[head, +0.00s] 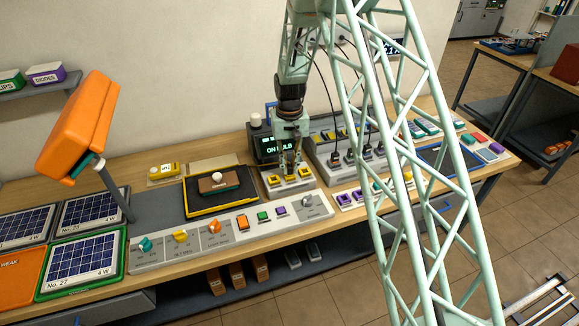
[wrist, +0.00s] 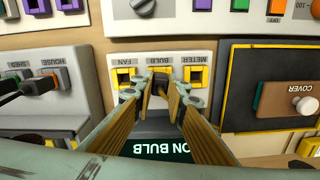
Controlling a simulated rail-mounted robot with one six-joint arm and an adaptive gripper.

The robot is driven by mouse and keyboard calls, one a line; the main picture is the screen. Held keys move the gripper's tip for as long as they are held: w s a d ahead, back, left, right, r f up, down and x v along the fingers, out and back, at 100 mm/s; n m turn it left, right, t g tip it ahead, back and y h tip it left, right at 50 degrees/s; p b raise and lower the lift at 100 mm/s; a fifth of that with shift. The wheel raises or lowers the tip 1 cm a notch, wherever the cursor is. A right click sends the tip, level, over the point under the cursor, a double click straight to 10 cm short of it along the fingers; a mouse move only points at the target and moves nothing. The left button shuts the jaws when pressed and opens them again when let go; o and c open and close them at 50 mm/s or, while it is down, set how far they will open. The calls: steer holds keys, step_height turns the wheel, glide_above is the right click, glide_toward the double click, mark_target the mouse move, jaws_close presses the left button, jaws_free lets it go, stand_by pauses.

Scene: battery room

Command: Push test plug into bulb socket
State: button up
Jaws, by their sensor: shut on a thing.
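The socket panel (wrist: 200,57) is a pale block with yellow sockets labelled FAN, BULB and METER, upside down in the wrist view. The FAN socket (wrist: 123,76) and METER socket (wrist: 195,74) are empty. My gripper (wrist: 163,92) is shut on the dark test plug (wrist: 161,80), which sits at the middle BULB socket. The fingers and plug cover most of that socket, so how deep the plug sits cannot be told. In the head view my gripper (head: 290,171) points down onto the panel (head: 291,185). The display (wrist: 160,149) behind reads ON BULB.
A tray with a block marked COVER (wrist: 294,103) lies beside the panel, to its left in the head view (head: 219,184). A plug bank (wrist: 50,84) with HOUSE and SHED stands on the other side. A switch strip (head: 230,233) runs along the front.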

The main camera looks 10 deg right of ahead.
mark_target(290, 165)
steer(key=shift+f, duration=0.2)
steer(key=o, duration=0.6)
steer(key=shift+c, duration=0.2)
steer(key=shift+r, duration=0.1)
steer(key=shift+r+p, duration=1.65)
steer(key=shift+r, duration=3.8)
